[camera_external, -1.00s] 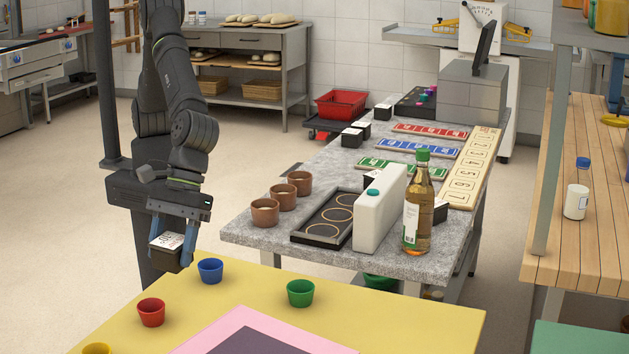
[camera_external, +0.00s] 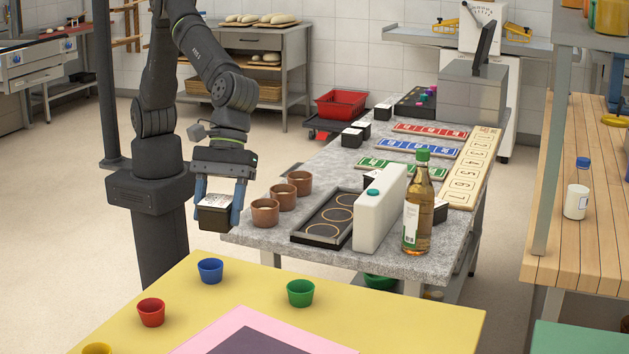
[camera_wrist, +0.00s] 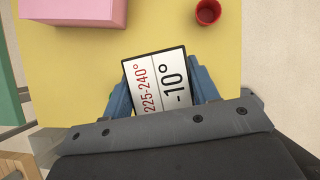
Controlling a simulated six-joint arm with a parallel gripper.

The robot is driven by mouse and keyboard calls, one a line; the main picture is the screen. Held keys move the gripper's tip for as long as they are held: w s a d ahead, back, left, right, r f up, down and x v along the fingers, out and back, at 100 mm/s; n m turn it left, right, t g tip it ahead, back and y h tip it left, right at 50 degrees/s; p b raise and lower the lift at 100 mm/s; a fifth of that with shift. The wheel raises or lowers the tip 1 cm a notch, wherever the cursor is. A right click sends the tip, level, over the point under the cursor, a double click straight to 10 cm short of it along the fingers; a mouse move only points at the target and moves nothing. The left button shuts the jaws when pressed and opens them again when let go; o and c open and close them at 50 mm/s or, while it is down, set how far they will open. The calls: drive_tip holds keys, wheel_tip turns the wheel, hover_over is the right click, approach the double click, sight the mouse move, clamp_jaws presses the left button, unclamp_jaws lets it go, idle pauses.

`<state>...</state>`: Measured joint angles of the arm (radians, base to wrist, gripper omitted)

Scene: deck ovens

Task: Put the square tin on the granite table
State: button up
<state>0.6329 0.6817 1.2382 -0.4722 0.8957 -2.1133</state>
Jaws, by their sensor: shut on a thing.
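The square tin (camera_external: 214,219) is a small dark box with a white printed top. My gripper (camera_external: 217,208) points down and is shut on it, with one blue finger on each side. The grey granite table (camera_external: 278,236) is to the right. In the external view the tin is just left of its near left corner, and I cannot tell the exact gap.
Three brown cups (camera_external: 265,212) line the table's left edge. Beside them are a dark tray with rings (camera_external: 322,238), a white canister (camera_external: 377,215) and a bottle (camera_external: 417,215). Several dark boxes (camera_external: 352,138) stand farther back. A yellow table (camera_external: 400,315) with coloured cups is in front.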

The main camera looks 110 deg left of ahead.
drive_tip(key=w+a+n+t, duration=0.15)
drive_tip(key=w+a, duration=0.35)
drive_tip(key=a, duration=0.5)
drive_tip(key=w+a+n+t, duration=0.1)
drive_tip(key=w+a+n, duration=0.25)
drive_tip(key=a, duration=0.65)
drive_tip(key=w+a+n+t+y, duration=0.15)
drive_tip(key=a+n, duration=0.25)
drive_tip(key=a, duration=2)
drive_tip(key=s+a+n+y, duration=0.25)
drive_tip(key=s+a, duration=0.35)
drive_tip(key=a, duration=0.5)
drive_tip(key=s+a+n+t+y, duration=0.1)
drive_tip(key=s+a+n, duration=0.3)
drive_tip(key=a, duration=0.7)
drive_tip(key=s+a+n+y, duration=0.1)
drive_tip(key=s+a, duration=0.6)
drive_tip(key=a, duration=0.4)
drive_tip(key=a+f, duration=0.3)
drive_tip(key=f, duration=0.1)
drive_tip(key=s+a+f, duration=0.1)
drive_tip(key=a+f, duration=0.2)
drive_tip(key=s+a+f, duration=0.1)
drive_tip(key=a+f, duration=0.3)
drive_tip(key=shift+s+f, duration=0.1)
drive_tip(key=shift+f, duration=0.2)
drive_tip(key=shift+s+a+f, duration=0.1)
drive_tip(key=shift+a+f, duration=0.25)
drive_tip(key=shift+a, duration=0.05)
drive_tip(key=shift+f, duration=1.9)
